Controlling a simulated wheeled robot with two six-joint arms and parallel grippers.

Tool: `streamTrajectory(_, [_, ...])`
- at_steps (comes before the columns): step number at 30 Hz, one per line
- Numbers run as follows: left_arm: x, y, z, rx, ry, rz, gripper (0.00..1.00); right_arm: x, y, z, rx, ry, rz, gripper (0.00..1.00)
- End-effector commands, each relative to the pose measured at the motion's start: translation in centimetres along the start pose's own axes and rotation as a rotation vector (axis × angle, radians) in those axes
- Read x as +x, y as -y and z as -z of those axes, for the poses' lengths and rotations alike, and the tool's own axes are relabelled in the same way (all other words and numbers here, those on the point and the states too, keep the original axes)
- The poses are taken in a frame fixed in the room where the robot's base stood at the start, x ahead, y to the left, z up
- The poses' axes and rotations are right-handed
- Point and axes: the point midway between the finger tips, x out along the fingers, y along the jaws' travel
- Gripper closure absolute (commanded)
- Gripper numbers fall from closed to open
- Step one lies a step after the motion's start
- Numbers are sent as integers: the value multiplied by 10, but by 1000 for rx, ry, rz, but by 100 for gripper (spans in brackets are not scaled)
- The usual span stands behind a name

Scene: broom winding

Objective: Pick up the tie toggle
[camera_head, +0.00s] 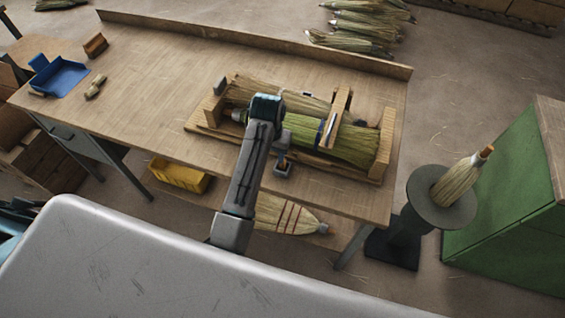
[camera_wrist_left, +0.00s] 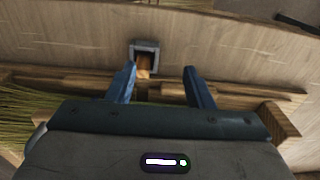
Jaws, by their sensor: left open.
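A small wooden piece (camera_wrist_left: 144,66), which looks like the tie toggle, sits in a square grey holder (camera_wrist_left: 146,48) on the bench. The same holder shows in the head view (camera_head: 283,168) at the front of the broom cradle. My left gripper (camera_wrist_left: 160,69) is open, with nothing between its two blue fingers. The wooden piece lies beyond the fingertips, nearer the left finger in the wrist view. In the head view my left arm reaches over the cradle and hides part of it. My right gripper is not in view.
A wooden cradle (camera_head: 384,150) holds straw bundles (camera_head: 345,145) on the workbench (camera_head: 150,95). A blue dustpan (camera_head: 60,77) and a small wooden piece (camera_head: 96,87) lie at left. A yellow bin (camera_head: 180,176) is below. A broom bundle (camera_head: 458,182) stands on a round stand at right.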

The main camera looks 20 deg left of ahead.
Motion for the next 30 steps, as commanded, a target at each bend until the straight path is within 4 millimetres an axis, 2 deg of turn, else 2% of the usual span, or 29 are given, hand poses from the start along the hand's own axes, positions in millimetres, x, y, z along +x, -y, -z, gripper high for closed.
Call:
streamTrajectory(1, [-9, -10, 17, 9, 11, -7, 53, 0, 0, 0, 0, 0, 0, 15])
streamTrajectory(3, [-17, -19, 31, 19, 28, -11, 53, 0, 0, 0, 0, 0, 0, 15])
streamTrajectory(6, [-25, -27, 44, 28, 42, -12, 53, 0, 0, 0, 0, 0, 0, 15])
streamTrajectory(9, [-25, -30, 48, 32, 51, -13, 53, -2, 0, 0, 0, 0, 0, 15])
streamTrajectory(18, [17, -30, 45, 33, 53, -13, 53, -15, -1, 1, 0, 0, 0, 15])
streamTrajectory(23, [28, -30, 44, 32, 51, -13, 53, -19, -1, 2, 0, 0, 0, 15])
streamTrajectory(30, [56, -23, 32, 32, 54, -12, 53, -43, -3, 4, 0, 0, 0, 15])
